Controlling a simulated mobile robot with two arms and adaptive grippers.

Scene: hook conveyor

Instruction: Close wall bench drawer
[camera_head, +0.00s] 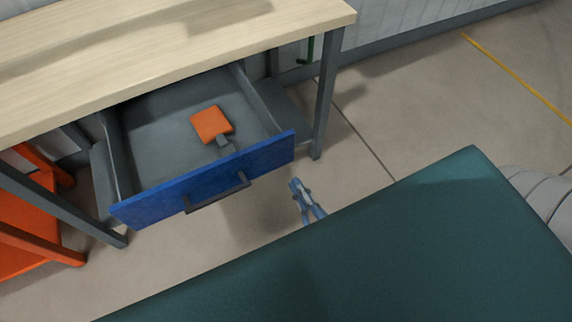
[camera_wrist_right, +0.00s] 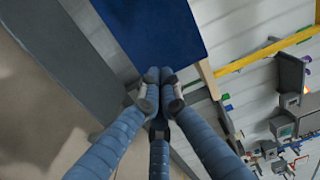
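The wall bench drawer (camera_head: 165,145) is pulled well out from under the wooden bench top (camera_head: 150,55). Its blue front (camera_head: 160,203) carries a dark bar handle (camera_head: 218,195). An item with an orange square head (camera_head: 211,124) and grey stem lies inside the drawer. My right gripper (camera_head: 295,184) is to the right of the blue front and apart from the handle. In the right wrist view, the blue panel (camera_wrist_right: 155,30) lies just beyond the fingertips (camera_wrist_right: 159,76), which are together with nothing between them; contact cannot be told. My left gripper is not in view.
Grey bench legs (camera_head: 327,100) stand at both sides of the drawer. An orange frame (camera_head: 30,225) is at the far left. Open floor (camera_head: 400,100) with a yellow line (camera_head: 510,72) lies to the right.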

